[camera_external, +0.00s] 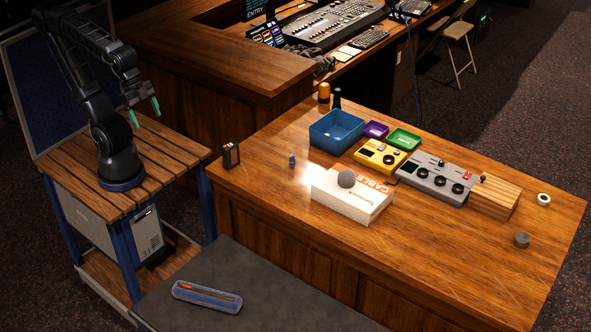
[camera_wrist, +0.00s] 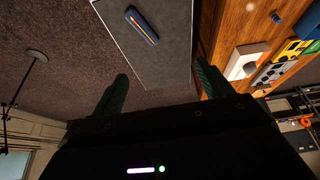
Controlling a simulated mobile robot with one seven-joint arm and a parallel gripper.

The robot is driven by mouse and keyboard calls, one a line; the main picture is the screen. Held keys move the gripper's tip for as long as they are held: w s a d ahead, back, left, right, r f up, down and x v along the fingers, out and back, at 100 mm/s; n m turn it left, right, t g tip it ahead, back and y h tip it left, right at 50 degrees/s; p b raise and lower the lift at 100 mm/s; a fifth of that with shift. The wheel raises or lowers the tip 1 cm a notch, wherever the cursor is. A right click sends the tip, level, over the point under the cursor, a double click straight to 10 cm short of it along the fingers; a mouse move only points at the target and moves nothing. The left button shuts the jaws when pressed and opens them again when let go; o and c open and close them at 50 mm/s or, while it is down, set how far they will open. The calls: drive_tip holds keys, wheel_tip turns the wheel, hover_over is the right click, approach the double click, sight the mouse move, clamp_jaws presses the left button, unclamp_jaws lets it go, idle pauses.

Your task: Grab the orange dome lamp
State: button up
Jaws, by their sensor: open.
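The orange dome lamp (camera_external: 324,91) stands upright near the far left edge of the wooden desk, behind the blue bin. It is small, with an orange top and a darker base. My gripper (camera_external: 145,110) is open and empty, above the slatted cart at the left, far from the lamp and well to its left. In the wrist view, the two green fingers of my gripper (camera_wrist: 162,78) are spread apart with nothing between them. I cannot make out the lamp for certain in the wrist view.
A dark bottle (camera_external: 337,98) stands just right of the lamp. A blue bin (camera_external: 336,144) is in front of it. A white cable box (camera_external: 340,203), a yellow device (camera_external: 381,157) and a grey device (camera_external: 437,181) are on the desk. A raised wooden counter (camera_external: 262,87) stands behind.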

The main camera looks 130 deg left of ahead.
drive_tip(key=w+a+r+n+y, duration=0.1)
drive_tip(key=w+a+r+n, duration=0.15)
drive_tip(key=w+a, duration=0.65)
drive_tip(key=w+a+r+n+y, duration=0.1)
drive_tip(key=w+a+r+n, duration=0.15)
drive_tip(key=w+a, duration=0.65)
drive_tip(key=w+a+f+n+g, duration=0.15)
drive_tip(key=w+a, duration=0.35)
drive_tip(key=a, duration=0.8)
drive_tip(key=w+a+f+n, duration=0.2)
drive_tip(key=w+a, duration=0.2)
drive_tip(key=a, duration=1)
drive_tip(key=n+g+y, duration=0.2)
drive_tip(key=n, duration=0.4)
hover_over(321, 87)
drive_tip(key=s+d, duration=0.1)
drive_tip(key=d, duration=0.1)
wheel_tip(321, 87, down, 28)
drive_tip(key=x, duration=0.5)
drive_tip(key=shift+a+f, duration=0.1)
drive_tip(key=shift+f, duration=0.05)
drive_tip(key=shift+a+x, duration=0.2)
drive_tip(key=shift+x, duration=1.05)
drive_tip(key=shift+a+x, duration=0.2)
drive_tip(key=shift+x, duration=1.05)
drive_tip(key=shift+w, duration=0.15)
drive_tip(key=c, duration=1.2)
